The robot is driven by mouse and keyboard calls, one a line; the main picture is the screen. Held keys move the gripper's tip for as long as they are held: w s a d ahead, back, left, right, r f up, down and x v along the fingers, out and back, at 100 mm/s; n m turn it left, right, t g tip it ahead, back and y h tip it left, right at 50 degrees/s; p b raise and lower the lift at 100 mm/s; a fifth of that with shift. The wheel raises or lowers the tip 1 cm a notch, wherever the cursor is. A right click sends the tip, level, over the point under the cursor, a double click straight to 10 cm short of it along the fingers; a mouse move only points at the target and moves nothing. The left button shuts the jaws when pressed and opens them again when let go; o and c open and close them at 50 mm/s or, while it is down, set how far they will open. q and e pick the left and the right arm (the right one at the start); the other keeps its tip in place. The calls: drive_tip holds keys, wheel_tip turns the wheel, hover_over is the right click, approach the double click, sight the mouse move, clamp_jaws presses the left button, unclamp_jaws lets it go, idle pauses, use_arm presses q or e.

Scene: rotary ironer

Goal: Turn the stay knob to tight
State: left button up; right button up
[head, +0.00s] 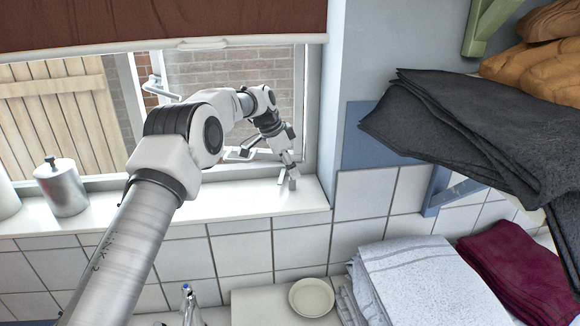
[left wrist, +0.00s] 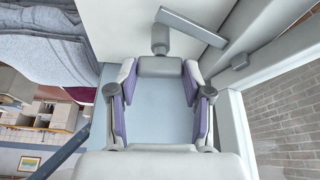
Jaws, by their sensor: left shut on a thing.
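My left gripper (head: 287,159) reaches down to the window sill at the lower right corner of the window. In the left wrist view its two purple-padded fingers (left wrist: 160,75) close on a grey block, the stay knob (left wrist: 160,66). A short round grey stub (left wrist: 160,38) sticks out beyond the knob. A flat grey bar, apparently the stay (left wrist: 208,27), lies beside the stub above the white sill. In the head view the knob is small and partly hidden by the fingers. I cannot tell how tight it is. My right gripper is not in view.
The white window sill (head: 240,205) holds a metal canister (head: 62,188) at the left. The window frame's right post (head: 310,120) stands close to my gripper. Dark folded cloths (head: 470,130) hang out at the right. A bowl (head: 311,297) and folded towels (head: 425,280) lie below.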

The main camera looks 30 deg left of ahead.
use_arm(q)
drive_tip(key=shift+f, duration=0.15)
idle(0.3)
drive_tip(key=o, duration=0.9)
drive_tip(key=shift+o, duration=1.3)
drive_tip(key=shift+w+d, duration=0.1)
drive_tip(key=v, duration=0.7)
drive_tip(key=shift+r, duration=0.3)
